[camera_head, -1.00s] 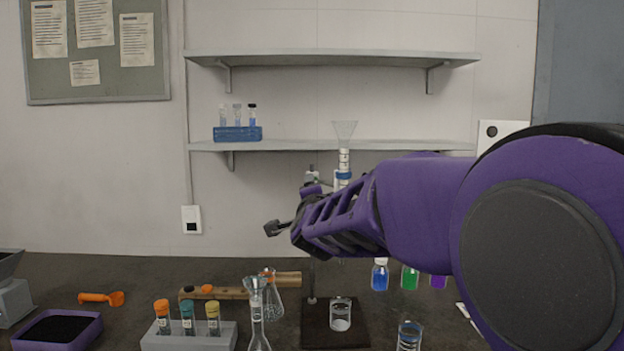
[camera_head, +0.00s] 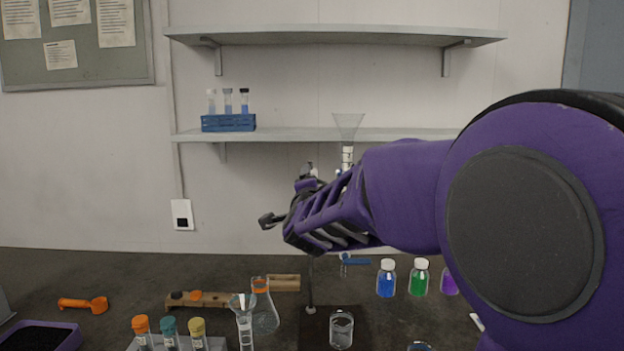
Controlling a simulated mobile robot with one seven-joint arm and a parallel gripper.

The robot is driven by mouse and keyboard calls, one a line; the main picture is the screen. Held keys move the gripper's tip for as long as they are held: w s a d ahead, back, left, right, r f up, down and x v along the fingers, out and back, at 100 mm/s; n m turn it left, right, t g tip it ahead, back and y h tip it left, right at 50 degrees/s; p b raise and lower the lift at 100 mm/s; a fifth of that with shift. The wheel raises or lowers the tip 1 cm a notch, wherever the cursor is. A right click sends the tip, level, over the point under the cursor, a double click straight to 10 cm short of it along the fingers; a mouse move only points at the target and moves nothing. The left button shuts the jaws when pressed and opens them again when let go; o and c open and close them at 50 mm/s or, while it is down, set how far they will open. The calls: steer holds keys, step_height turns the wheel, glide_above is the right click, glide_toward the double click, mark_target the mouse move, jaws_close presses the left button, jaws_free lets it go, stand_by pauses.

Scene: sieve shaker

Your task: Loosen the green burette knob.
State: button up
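The burette (camera_head: 347,155) stands upright in the middle, with a clear funnel (camera_head: 348,127) at its top. My purple arm hides much of its tube. A small blue piece (camera_head: 355,261) shows below my arm, near the burette's lower end; I cannot tell whether it is the stopcock. I can make out no green knob. My gripper (camera_head: 270,220) points left, in front of the stand's rod (camera_head: 311,275) in the picture. Its fingers are seen from the side, and their gap is not clear. I see nothing held in it.
A beaker (camera_head: 341,329) stands on the dark stand base (camera_head: 313,325). A flask (camera_head: 263,312) and a funnelled glass vessel (camera_head: 243,325) stand to its left. Blue (camera_head: 387,280), green (camera_head: 420,279) and purple (camera_head: 449,283) bottles stand right. A shelf (camera_head: 290,136) crosses behind.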

steer(key=shift+w, duration=0.2)
jaws_close()
steer(key=shift+n, duration=1.6)
jaws_free()
